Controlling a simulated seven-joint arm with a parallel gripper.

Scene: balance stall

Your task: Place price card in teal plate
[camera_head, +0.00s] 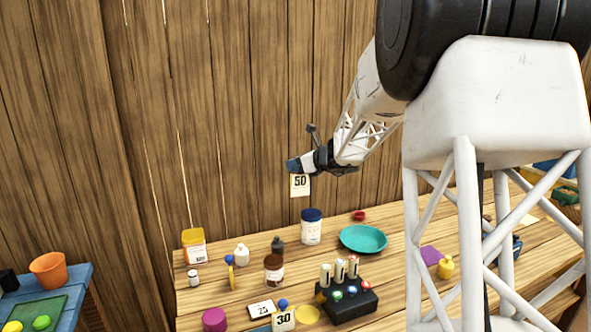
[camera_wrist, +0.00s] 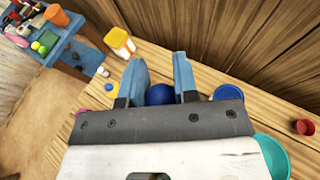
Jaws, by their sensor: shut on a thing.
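My gripper (camera_head: 294,165) is shut on a white price card (camera_head: 300,186) marked "50", which hangs below the fingers in the air above the table. The teal plate (camera_head: 363,239) lies on the table, lower and to the right of the card, and looks empty. In the wrist view my fingers (camera_wrist: 160,75) stand apart, and I cannot make out the card between them. Part of the teal plate (camera_wrist: 272,150) shows at the lower right there, partly covered by the gripper body.
A blue-lidded white tub (camera_head: 311,230) stands left of the plate, below the card. A red cup (camera_head: 358,215) sits behind the plate. A black holder (camera_head: 345,302) with several items is in front.

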